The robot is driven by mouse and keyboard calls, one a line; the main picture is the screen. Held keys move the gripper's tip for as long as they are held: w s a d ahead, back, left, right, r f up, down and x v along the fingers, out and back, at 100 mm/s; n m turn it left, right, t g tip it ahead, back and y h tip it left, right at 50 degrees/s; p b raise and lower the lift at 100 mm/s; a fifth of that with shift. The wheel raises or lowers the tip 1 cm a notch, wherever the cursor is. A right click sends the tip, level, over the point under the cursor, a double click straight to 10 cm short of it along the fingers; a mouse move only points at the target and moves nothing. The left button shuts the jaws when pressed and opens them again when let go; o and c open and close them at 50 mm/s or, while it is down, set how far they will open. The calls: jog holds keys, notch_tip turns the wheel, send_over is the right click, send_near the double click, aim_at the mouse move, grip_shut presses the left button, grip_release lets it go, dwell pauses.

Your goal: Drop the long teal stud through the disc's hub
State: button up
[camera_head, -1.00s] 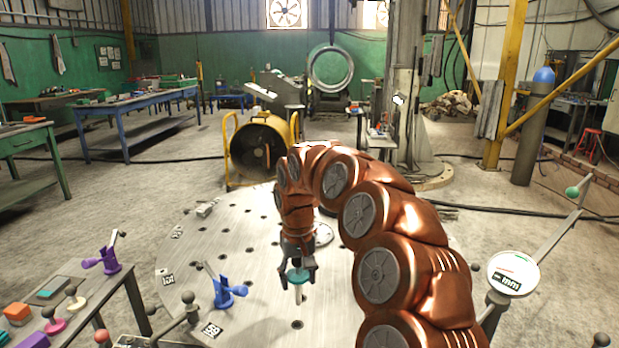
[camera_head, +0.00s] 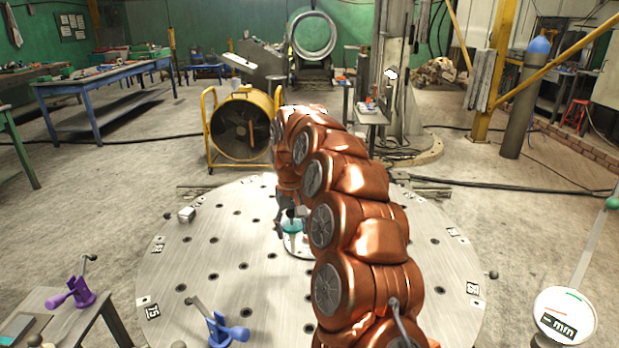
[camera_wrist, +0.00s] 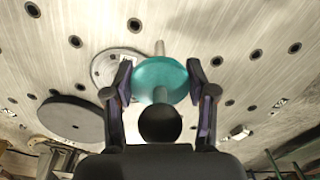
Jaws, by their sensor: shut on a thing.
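My gripper (camera_head: 287,222) is shut on the teal stud (camera_head: 293,227), above the round metal table. In the wrist view, the stud's wide teal collar (camera_wrist: 158,80) sits between the two fingers (camera_wrist: 160,85). A pale shaft shows beyond the collar and a dark round knob on the near side. A pale metal disc (camera_wrist: 103,70) lies on the table, left of the stud in the wrist view; it also shows below the gripper in the head view (camera_head: 299,250). Its hub is not clearly visible. I cannot tell whether the shaft is over the hub.
The round table (camera_head: 220,260) has many dark holes. A blue clamp (camera_head: 222,330) stands at its front left and a purple clamp (camera_head: 75,292) on a side bench. A dark grey disc (camera_wrist: 70,118) shows in the wrist view. A white dial (camera_head: 564,316) stands at right.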

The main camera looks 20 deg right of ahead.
jog(key=w+d+r+p, duration=0.4)
jog(key=w+d+p, duration=0.55)
jog(key=p, duration=0.25)
jog(key=w+d+f+n+p, duration=0.1)
jog(key=w+f+n+p, duration=0.1)
jog(key=f, duration=0.5)
jog(key=w+p, duration=0.1)
jog(key=p, duration=0.1)
jog(key=shift+w+f+n+p, duration=0.2)
jog(key=shift+n+p, duration=0.1)
jog(key=shift+n, duration=0.1)
jog(key=shift+b, duration=0.35)
dwell(0.6)
jog(key=shift+f+b, duration=0.6)
dwell(1.0)
jog(key=shift+f+b, duration=0.95)
jog(key=shift+f, duration=1.25)
dwell(0.7)
